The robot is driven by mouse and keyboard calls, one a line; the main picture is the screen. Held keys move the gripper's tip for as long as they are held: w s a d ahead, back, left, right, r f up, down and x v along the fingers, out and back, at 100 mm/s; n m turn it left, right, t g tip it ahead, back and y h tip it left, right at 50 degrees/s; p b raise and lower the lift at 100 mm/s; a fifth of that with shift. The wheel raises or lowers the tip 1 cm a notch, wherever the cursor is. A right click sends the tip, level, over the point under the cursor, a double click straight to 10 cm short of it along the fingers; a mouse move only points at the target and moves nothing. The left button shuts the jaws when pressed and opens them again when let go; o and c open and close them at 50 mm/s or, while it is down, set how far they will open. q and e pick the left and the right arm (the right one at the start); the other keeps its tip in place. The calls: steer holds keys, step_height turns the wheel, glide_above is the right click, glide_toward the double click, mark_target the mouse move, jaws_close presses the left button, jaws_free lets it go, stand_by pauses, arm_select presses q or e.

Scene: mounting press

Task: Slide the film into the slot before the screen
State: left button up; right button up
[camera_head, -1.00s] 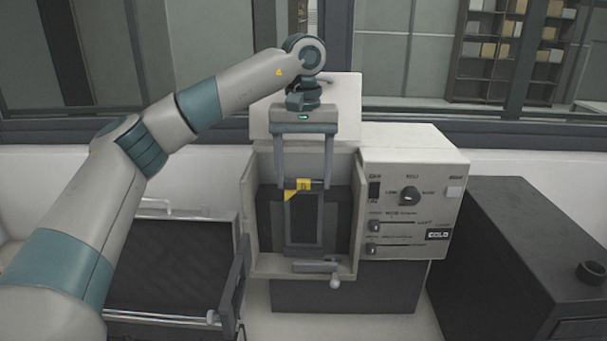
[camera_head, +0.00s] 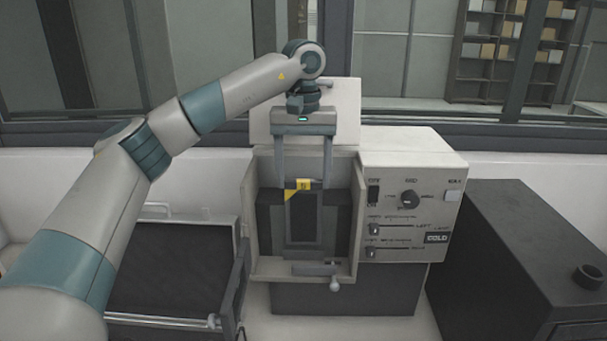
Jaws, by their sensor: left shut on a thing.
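My left gripper (camera_head: 303,184) reaches down from above into the open front of the cream press box (camera_head: 250,262). It is shut on the film, a dark sheet with a yellow mark (camera_head: 303,184) at its top edge. The film hangs upright inside the box, in front of a dark panel with a lighter rectangular frame (camera_head: 303,222). I cannot tell where film and screen part, or whether the film's lower edge is in the slot, because both are dark. My right gripper is not in view.
A control panel with a knob (camera_head: 409,199) and sliders is right of the box. A small lever (camera_head: 335,286) sticks out at its lower front. A black tray (camera_head: 165,278) stands at left and a dark cabinet (camera_head: 510,250) at right.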

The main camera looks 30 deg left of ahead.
arm_select(q)
steer(key=shift+f, duration=0.15)
steer(key=shift+f+b, duration=0.65)
steer(key=shift+f, duration=0.3)
steer(key=shift+f+b, duration=0.5)
steer(key=shift+f, duration=0.4)
steer(key=o, duration=1.5)
steer(key=shift+c, duration=0.2)
